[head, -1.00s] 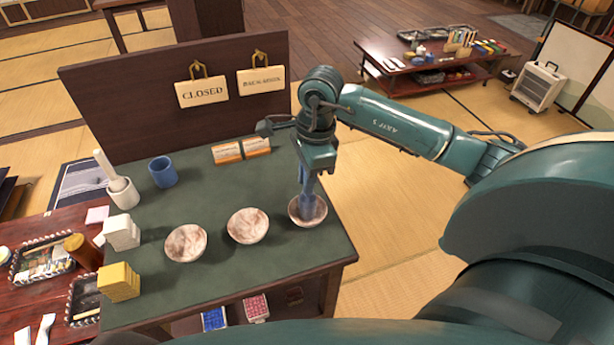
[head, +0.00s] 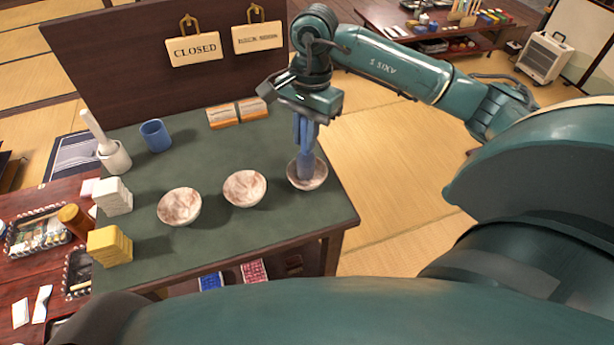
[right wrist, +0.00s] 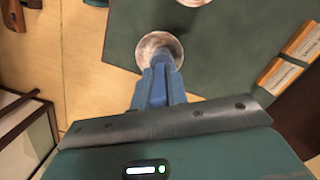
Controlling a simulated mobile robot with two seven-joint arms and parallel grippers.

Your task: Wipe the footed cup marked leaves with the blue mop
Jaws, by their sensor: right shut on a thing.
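Three footed cups with marbled white and brown insides stand in a row on the green table top: a left cup (head: 180,207), a middle cup (head: 245,188) and a right cup (head: 318,181). No leaf mark can be made out on any of them. My right gripper (head: 306,120) is shut on the blue mop (head: 306,163) and points down over the right cup. The mop's lower end is inside this cup; whether it touches the bottom is hidden. The right wrist view shows the mop (right wrist: 157,86) reaching the cup (right wrist: 151,44). My left gripper is out of view.
A blue mug (head: 156,136), a white mortar with pestle (head: 114,157), white blocks (head: 113,196) and yellow blocks (head: 108,246) stand at the left. Two orange and white boxes (head: 237,112) lie behind the cups, before a dark panel with hanging signs (head: 194,48).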

